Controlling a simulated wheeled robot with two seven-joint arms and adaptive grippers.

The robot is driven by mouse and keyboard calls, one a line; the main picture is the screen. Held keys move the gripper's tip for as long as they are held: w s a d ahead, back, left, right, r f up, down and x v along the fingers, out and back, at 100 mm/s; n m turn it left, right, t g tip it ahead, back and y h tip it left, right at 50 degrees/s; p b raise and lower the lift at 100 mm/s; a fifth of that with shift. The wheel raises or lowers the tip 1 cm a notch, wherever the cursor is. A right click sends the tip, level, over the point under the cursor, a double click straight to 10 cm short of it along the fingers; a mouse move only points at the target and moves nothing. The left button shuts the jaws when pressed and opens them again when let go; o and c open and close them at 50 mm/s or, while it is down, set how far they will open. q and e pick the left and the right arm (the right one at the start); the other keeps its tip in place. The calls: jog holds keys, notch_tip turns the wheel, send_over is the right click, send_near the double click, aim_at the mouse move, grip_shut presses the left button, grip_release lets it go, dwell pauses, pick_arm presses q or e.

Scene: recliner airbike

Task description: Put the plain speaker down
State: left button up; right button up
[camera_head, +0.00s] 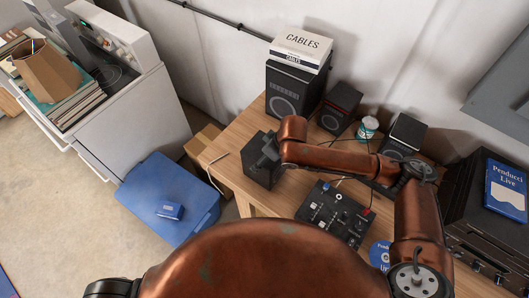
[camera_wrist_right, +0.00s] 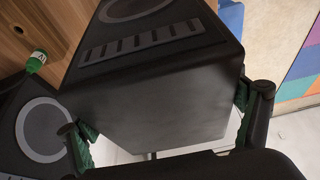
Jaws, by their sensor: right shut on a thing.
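The black box-shaped speaker (camera_head: 257,170) is in my right gripper (camera_head: 268,152) at the left end of the wooden table. In the right wrist view the speaker (camera_wrist_right: 150,95) fills the middle, with a ring-shaped driver and a slotted strip on its front face. My right gripper's fingers (camera_wrist_right: 162,122) are shut on its two opposite sides. The underside of the speaker is hidden in the head view, so I cannot tell whether it touches the table or hangs just above it. My left gripper is not in view.
A blue bin (camera_head: 165,190) stands left of the table.

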jog(key=shift+f, duration=0.2)
jog(key=shift+a+f, duration=0.1)
jog(key=o, duration=2)
jog(key=shift+f, duration=0.1)
jog(key=v, duration=1.2)
